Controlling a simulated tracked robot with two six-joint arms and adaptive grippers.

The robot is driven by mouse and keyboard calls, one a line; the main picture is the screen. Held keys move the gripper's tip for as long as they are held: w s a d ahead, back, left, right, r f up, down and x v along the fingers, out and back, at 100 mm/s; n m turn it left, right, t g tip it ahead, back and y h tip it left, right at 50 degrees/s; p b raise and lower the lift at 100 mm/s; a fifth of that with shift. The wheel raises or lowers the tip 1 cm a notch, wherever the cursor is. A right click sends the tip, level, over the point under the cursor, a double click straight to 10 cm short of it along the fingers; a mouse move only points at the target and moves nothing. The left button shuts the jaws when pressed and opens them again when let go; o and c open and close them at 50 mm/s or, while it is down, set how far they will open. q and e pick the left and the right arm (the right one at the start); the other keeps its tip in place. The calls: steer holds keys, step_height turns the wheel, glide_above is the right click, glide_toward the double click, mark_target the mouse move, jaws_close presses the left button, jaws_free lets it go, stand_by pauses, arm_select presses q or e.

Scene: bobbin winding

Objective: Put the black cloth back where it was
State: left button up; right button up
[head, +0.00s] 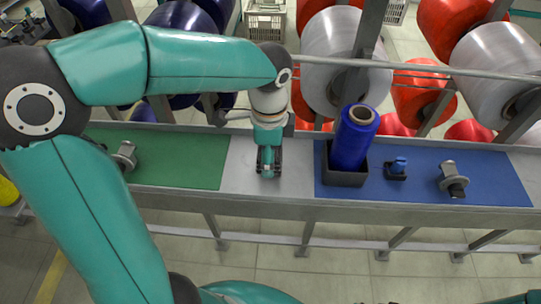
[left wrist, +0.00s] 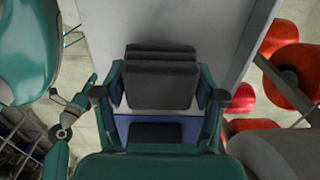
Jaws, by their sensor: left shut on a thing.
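The black cloth (left wrist: 160,78) is a folded dark pad between the two fingers of my left gripper (left wrist: 160,97) in the left wrist view. In the head view my left gripper (head: 268,168) points down over the bare grey strip of the bench (head: 239,163), between the green mat (head: 185,160) and the blue mat (head: 425,160). There the cloth is mostly hidden by the gripper. I cannot tell whether the cloth touches the bench. My right gripper is not in view.
On the blue mat stand a blue bobbin (head: 354,138) in a black holder (head: 345,178), a small blue part (head: 398,166) and a grey metal fitting (head: 453,180). Another metal fitting (head: 125,156) is on the green mat. A rail (head: 430,73) and large spools lie behind the bench.

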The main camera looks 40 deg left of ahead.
arm_select(q)
steer(key=shift+f, duration=0.35)
steer(key=shift+f, duration=0.15)
steer(key=o, duration=1.2)
step_height(320, 180, up, 12)
steer(key=shift+r+p, duration=0.2)
steer(key=shift+p, duration=0.25)
steer(key=shift+d+f, duration=0.1)
